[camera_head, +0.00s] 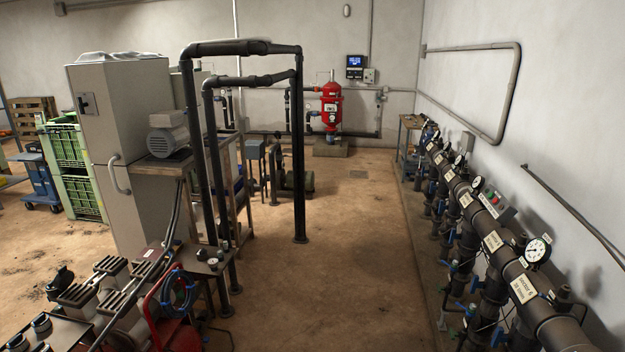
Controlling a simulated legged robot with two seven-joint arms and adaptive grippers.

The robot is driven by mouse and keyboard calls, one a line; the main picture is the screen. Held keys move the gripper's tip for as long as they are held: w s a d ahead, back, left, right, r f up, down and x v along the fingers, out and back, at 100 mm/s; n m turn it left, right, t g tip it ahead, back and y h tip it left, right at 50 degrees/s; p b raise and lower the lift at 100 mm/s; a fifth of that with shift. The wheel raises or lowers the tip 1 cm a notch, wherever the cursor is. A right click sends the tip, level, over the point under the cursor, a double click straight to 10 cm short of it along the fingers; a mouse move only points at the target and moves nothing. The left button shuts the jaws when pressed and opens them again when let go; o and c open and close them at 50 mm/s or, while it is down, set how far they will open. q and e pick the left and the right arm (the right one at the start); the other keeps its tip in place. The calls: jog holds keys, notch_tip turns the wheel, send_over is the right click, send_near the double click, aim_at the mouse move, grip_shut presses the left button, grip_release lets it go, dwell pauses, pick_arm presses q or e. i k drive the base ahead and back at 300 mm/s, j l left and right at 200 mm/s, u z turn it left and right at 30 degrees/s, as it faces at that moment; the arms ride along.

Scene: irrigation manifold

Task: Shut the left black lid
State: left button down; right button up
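At the lower left, several ribbed black tops sit on grey bodies; one is the leftmost ribbed top (75,296). Two small round black caps, a front cap (18,343) and a rear cap (41,323), stand on a dark box at the bottom left corner. I cannot tell which of these is the left black lid, or whether any lid is open. A dark, irregular black part (61,284) rises behind them. Neither of my grippers shows in the head view.
A red frame with a coiled blue hose (178,292) stands beside the black tops. A tall grey cabinet (125,150) and black pipes (299,150) stand behind. A manifold pipe with gauges (500,245) lines the right wall. The middle floor (340,270) is clear.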

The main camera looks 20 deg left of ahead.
aim_at(64, 277)
jog(key=i+j+u, duration=0.15)
jog(key=i+u, duration=0.15)
jog(key=i, duration=0.25)
jog(key=i+u, duration=0.3)
jog(key=i, duration=0.25)
jog(key=i+u, duration=0.35)
jog(key=i, duration=0.2)
jog(key=i+l+u, duration=0.3)
jog(key=i, duration=0.25)
